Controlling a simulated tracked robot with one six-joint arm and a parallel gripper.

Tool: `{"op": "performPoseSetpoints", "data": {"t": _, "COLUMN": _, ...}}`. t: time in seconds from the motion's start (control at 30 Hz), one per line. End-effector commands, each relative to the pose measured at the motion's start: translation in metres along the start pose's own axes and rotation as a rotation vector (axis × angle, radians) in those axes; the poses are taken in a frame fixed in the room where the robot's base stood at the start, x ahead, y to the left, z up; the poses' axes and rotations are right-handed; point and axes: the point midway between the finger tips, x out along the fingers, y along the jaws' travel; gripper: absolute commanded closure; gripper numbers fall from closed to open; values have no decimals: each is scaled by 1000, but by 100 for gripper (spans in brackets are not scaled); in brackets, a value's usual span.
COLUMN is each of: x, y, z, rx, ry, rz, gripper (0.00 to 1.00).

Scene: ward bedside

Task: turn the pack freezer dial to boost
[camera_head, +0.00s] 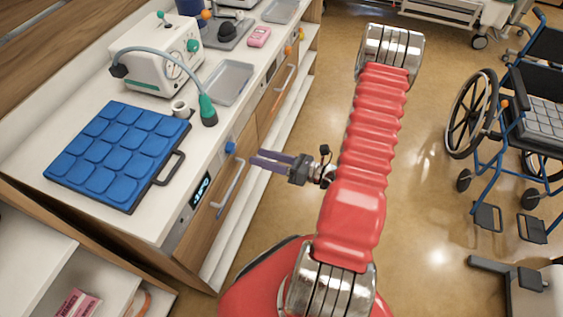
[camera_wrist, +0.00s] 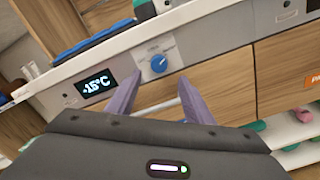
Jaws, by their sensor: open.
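The pack freezer's blue dial (camera_wrist: 159,64) is on the counter's front panel, to the right of a display (camera_wrist: 96,88) reading about -15°C. In the head view the dial (camera_head: 230,147) sits above a bar handle (camera_head: 230,189), with the display (camera_head: 201,190) at lower left. My gripper (camera_head: 256,159) is open and empty. Its purple fingers point at the panel, a little short of the dial. In the wrist view the fingertips (camera_wrist: 156,82) lie either side of and just below the dial, apart from it. The small label above the dial is too blurred to read.
A blue cushioned pack tray (camera_head: 118,150) lies on the counter above the panel. A white machine with a hose (camera_head: 160,62) and a grey tray (camera_head: 229,82) stand further along. A wheelchair (camera_head: 530,100) is at the right. The floor between is clear.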

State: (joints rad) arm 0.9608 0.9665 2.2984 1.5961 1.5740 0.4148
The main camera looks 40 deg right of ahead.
Motion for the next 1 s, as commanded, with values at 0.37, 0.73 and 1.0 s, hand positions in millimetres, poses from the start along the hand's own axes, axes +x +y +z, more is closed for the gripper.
{"op": "performPoseSetpoints", "data": {"t": 0.37, "x": -43, "y": -1, "z": 0, "rx": 0, "ry": -2, "rz": -3, "gripper": 53}}
{"op": "performPoseSetpoints", "data": {"t": 0.73, "x": -57, "y": -1, "z": 0, "rx": 0, "ry": -1, "rz": -1, "gripper": 53}}
{"op": "performPoseSetpoints", "data": {"t": 1.0, "x": -57, "y": -1, "z": 0, "rx": 0, "ry": -1, "rz": -1, "gripper": 53}}
